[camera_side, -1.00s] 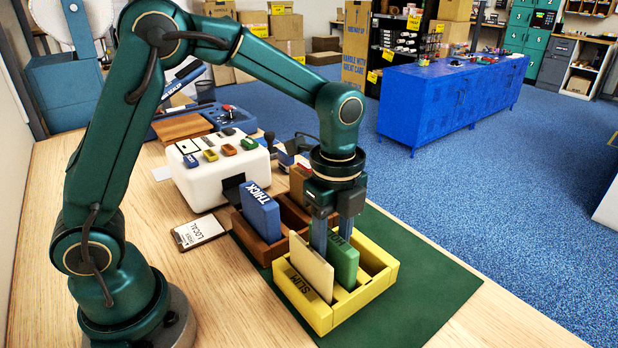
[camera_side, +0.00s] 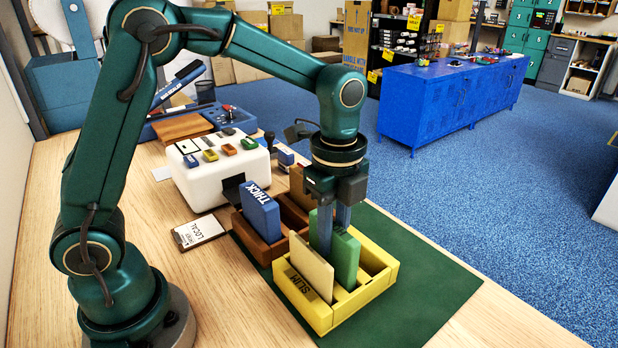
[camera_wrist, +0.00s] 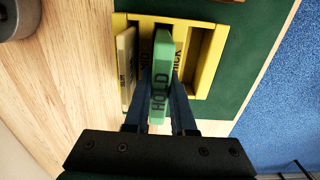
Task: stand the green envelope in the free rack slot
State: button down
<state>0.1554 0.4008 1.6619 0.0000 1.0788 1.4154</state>
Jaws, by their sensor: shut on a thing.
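The green envelope (camera_side: 346,258), a thick upright slab, is between the fingers of my gripper (camera_side: 335,228). It stands over the yellow rack (camera_side: 330,318), its lower end hidden by the rack and the beige envelope. I cannot tell whether it touches the rack floor. In the wrist view the green envelope (camera_wrist: 161,85) shows the word HOLD, with a finger of my gripper (camera_wrist: 161,112) on each side. A beige envelope (camera_side: 311,265) leans in the rack at its left. An empty slot (camera_wrist: 192,62) lies to the right of the green envelope.
A brown rack (camera_side: 262,245) adjoins the yellow one and holds a blue envelope (camera_side: 261,212) marked THICK and a brown one (camera_side: 299,188). A green mat (camera_side: 430,290) lies beneath. A white block (camera_side: 215,175) with small coloured pieces and a LOCAL card (camera_side: 198,231) are nearby.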

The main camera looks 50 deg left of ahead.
jog(key=shift+r, duration=1.45)
jog(key=shift+s+r+m, duration=0.1)
jog(key=shift+m, duration=0.4)
jog(key=w+a+n, duration=0.1)
jog(key=a, duration=1.5)
jog(key=shift+w+r, duration=0.2)
jog(key=shift+w, duration=0.2)
jog(key=shift+f, duration=0.65)
jog(key=shift+f, duration=0.3)
jog(key=shift+f, duration=0.4)
